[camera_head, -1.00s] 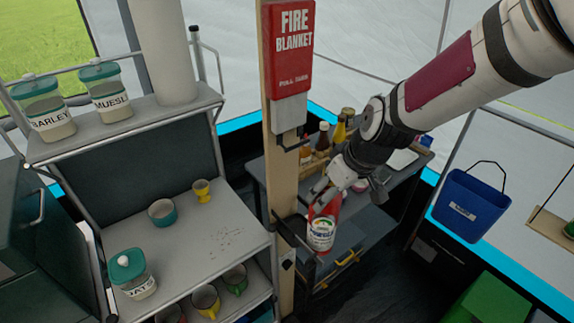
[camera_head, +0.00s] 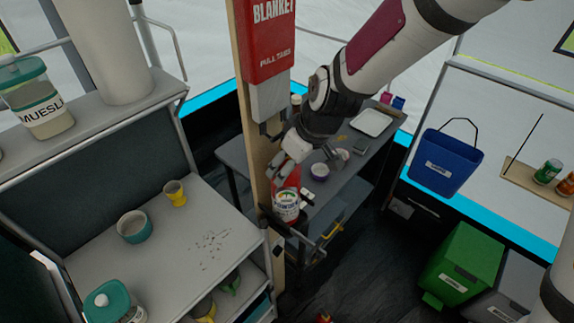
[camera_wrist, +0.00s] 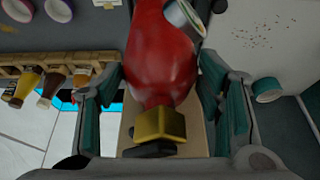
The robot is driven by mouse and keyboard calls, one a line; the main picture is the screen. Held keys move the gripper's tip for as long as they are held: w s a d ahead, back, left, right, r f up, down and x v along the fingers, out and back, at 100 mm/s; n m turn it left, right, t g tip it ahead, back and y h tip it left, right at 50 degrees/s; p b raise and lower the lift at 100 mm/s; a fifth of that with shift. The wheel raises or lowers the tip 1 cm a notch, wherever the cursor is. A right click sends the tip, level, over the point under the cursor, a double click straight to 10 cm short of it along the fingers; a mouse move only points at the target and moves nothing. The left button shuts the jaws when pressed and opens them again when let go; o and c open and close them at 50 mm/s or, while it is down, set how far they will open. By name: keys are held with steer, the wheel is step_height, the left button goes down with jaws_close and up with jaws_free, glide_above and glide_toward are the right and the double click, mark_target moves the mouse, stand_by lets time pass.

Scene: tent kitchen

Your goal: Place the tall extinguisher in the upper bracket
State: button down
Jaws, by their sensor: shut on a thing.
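A red extinguisher (camera_head: 288,183) with a white label hangs from my gripper (camera_head: 300,170) in the head view, in front of the wooden post (camera_head: 258,165) or beside it; the gap is hard to judge. In the wrist view, the extinguisher's red body (camera_wrist: 165,50) and its brass valve (camera_wrist: 160,125) show between the fingers of my gripper (camera_wrist: 160,95), which is shut on it. A dark upper bracket (camera_head: 271,129) is on the post under the fire blanket's grey box, partly hidden by my gripper. Dark lower bracket parts (camera_head: 272,222) show beside the extinguisher's base.
A shelf unit (camera_head: 225,215) with cups and jars stands close left of the post. A grey table (camera_head: 240,155) with bowls and a tray is behind. A blue bucket (camera_head: 447,165) and green bin (camera_head: 465,262) are at right. A small red thing (camera_head: 323,318) shows at the bottom edge.

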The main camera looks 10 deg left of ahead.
steer(key=shift+w+f, duration=0.1)
steer(key=shift+f, duration=0.35)
steer(key=shift+c, duration=2.3)
jaws_free()
steer(key=shift+f, duration=0.2)
steer(key=v, duration=1.2)
steer(key=shift+r+b, duration=0.25)
steer(key=shift+b, duration=0.15)
